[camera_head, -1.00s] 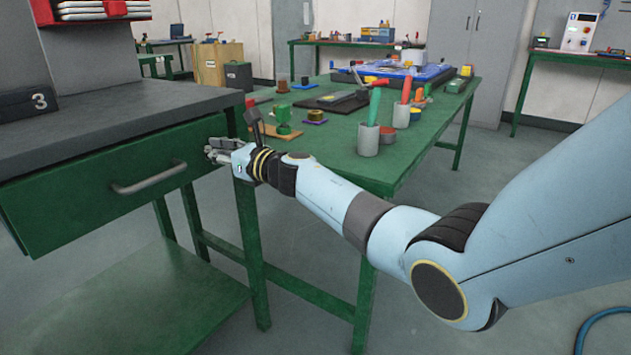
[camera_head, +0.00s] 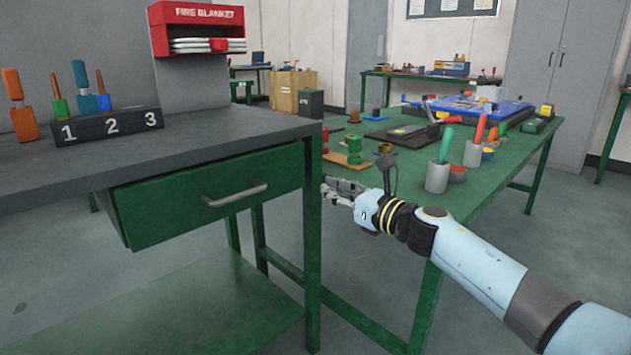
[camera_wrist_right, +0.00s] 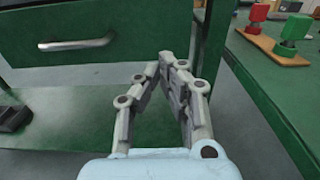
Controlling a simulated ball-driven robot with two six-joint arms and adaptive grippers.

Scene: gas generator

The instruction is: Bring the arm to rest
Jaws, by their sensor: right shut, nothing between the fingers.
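My right gripper (camera_head: 340,190) is beside the right corner post of the green workbench (camera_head: 312,225), in front of the edge of the green table. In the right wrist view my right gripper (camera_wrist_right: 165,62) has its two grey fingers brought together at the tips, with nothing between them. The green drawer (camera_head: 215,195) with its grey handle (camera_head: 235,194) lies to the left of the gripper, standing out a little from the bench. The handle (camera_wrist_right: 77,44) also shows in the right wrist view, apart from the fingers. My left gripper is not in view.
The green table (camera_head: 470,190) on the right bears cups (camera_head: 437,178) with coloured handles and several small parts. A block (camera_head: 105,125) numbered 1, 2, 3 holds tools on the bench's grey top. A lower green shelf (camera_head: 200,310) is under the drawer. Open floor lies at the right.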

